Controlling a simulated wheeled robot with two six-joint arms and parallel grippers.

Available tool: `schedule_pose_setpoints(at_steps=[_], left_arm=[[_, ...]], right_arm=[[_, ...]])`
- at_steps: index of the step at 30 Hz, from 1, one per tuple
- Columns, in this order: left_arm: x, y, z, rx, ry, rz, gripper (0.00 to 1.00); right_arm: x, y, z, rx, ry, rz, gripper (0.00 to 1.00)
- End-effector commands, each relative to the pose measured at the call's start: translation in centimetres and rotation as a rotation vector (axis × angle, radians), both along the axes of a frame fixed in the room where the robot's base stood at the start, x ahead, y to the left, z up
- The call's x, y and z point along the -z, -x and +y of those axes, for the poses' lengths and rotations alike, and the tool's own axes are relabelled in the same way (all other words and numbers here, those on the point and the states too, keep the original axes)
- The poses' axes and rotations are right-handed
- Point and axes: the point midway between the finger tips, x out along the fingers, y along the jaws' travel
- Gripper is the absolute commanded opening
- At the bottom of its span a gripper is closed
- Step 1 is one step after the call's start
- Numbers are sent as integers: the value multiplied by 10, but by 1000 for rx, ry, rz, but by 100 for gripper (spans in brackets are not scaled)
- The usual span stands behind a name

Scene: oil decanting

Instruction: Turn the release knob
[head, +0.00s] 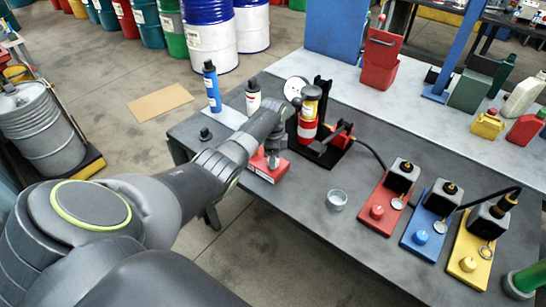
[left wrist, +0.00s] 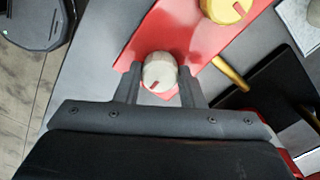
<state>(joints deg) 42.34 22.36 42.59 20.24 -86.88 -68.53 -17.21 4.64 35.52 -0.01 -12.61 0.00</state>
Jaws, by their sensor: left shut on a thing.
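The release knob (left wrist: 160,72) is pale grey and round with a red mark on its top. It sits at the near end of a red base plate (left wrist: 185,35) in the left wrist view. My left gripper (left wrist: 159,80) is shut on the knob, one finger on each side of it. In the head view, my left gripper (head: 273,155) reaches down over the red base (head: 268,172) at the table's left part, and the arm and gripper mostly hide the knob. My right gripper is not in view.
A black press stand (head: 325,150) with a red cylinder (head: 306,132) stands just right of the gripper. A yellow round part (left wrist: 228,8) is close by. A clear cup (head: 337,200) and red, blue (head: 422,238) and yellow stations stand further right. A blue bottle (head: 212,88) stands behind.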

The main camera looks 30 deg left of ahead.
Motion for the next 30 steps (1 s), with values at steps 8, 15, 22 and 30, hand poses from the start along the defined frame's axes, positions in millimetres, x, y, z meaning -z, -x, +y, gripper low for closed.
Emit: schedule_pose_setpoints(at_steps=[8,15,22,30], left_arm=[[-2,-2,0,3,-1,-5,38],[-1,-1,0,1,-1,-3,57],[-2,-1,0,0,-1,-2,57],[-31,-1,1,1,-1,-5,57]], right_arm=[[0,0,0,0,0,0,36],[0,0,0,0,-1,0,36],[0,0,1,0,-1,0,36],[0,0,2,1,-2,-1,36]])
